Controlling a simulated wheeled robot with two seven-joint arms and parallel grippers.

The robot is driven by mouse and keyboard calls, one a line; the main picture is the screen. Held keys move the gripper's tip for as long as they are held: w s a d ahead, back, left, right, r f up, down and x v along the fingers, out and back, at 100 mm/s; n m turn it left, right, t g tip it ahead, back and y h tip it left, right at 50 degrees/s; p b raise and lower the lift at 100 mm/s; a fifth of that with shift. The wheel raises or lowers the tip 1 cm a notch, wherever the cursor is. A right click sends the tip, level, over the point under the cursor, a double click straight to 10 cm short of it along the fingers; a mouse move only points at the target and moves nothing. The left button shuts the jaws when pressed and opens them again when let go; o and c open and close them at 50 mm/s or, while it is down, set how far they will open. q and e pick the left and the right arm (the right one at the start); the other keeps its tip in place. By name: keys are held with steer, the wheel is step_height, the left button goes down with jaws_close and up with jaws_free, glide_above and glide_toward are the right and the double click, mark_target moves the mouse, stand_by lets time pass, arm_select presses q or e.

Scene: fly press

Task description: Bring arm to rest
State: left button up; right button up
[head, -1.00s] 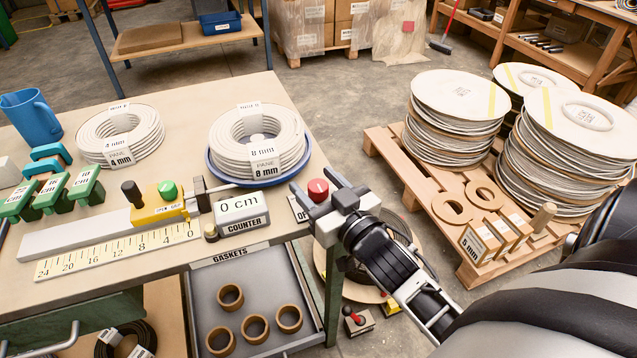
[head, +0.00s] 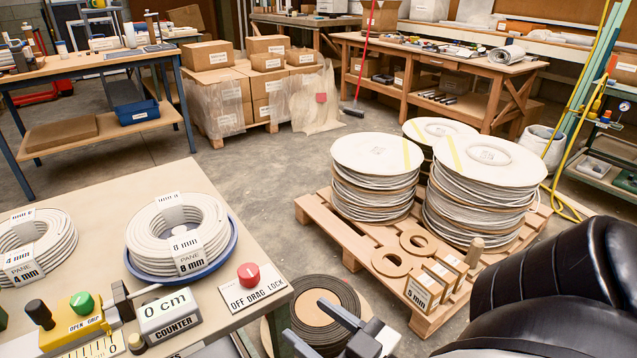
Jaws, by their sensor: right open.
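My right gripper (head: 325,330) is at the bottom centre of the head view, just off the right front corner of the table. Its two fingers are apart with nothing between them. The rest of its wrist is cut off by the lower edge, and my dark right arm fills the lower right. My left gripper is not in view.
The table (head: 105,200) holds an 8 mm coil (head: 178,232), a 4 mm coil (head: 35,245), a counter reading 0 cm (head: 167,314) and a red drag-lock knob (head: 249,275). A pallet (head: 345,238) with cable reels stands right. Bare floor (head: 255,180) lies between.

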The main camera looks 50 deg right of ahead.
steer(key=shift+s, duration=0.15)
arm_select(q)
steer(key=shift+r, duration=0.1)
arm_select(e)
steer(key=shift+a, duration=0.1)
stand_by(0.3)
arm_select(q)
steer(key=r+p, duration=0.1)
steer(key=p, duration=0.4)
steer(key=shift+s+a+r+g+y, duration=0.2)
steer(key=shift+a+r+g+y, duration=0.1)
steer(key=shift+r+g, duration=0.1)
arm_select(e)
steer(key=w+a+f+n+g+y, duration=0.2)
steer(key=a+f+g, duration=0.5)
steer(key=a, duration=0.4)
steer(key=shift+w+a+f+y, duration=0.3)
steer(key=shift+w+f+y, duration=0.25)
steer(key=shift+w+y, duration=0.45)
